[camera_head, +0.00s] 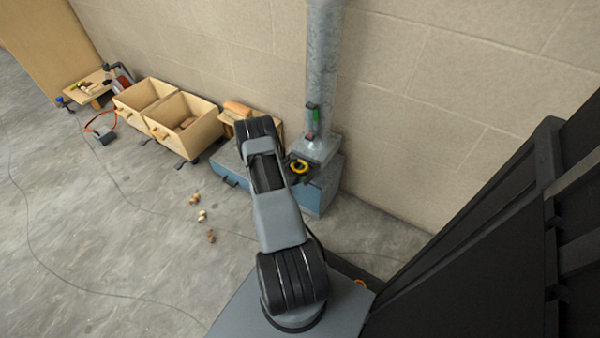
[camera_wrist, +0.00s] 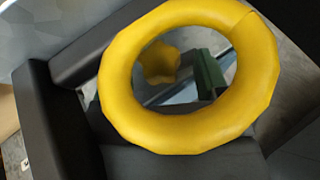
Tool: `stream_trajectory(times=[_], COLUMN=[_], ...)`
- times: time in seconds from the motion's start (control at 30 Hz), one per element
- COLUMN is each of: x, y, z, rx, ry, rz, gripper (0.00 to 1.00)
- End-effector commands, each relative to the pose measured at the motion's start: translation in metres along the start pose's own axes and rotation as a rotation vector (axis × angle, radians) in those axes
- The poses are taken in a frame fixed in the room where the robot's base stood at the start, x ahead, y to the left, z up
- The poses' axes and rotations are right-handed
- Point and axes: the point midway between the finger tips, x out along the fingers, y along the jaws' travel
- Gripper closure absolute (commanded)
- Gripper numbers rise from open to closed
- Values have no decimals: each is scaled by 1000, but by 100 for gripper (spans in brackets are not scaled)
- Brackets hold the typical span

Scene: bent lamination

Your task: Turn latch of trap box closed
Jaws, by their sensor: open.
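The trap box (camera_head: 322,190) is a blue-grey box with a grey top, standing against the wall under a metal pipe. A yellow ring (camera_head: 299,166) shows at the box, just right of my arm. In the wrist view the yellow ring (camera_wrist: 130,125) is very close and fills much of the picture. Through it I see a yellow lobed knob (camera_wrist: 161,63) and a green block (camera_wrist: 209,72). I cannot tell which part is the latch. My gripper (camera_wrist: 165,100) is open, its dark parts around and behind the ring; contact is unclear. My arm hides it in the head view.
A metal pipe (camera_head: 325,60) rises from the box, with a green and red part (camera_head: 312,120) low on it. Wooden bins (camera_head: 193,141) and a small table (camera_head: 88,86) stand left along the wall.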

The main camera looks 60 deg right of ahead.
Motion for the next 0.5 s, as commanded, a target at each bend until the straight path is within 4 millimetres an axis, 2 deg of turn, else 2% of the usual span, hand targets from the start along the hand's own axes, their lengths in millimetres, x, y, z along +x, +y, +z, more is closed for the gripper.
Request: stream_trajectory(times=[0.07,0.5], x=[0,0], y=[0,0], z=[0,0], rx=[0,0], ry=[0,0], rz=[0,0], gripper=[32,73])
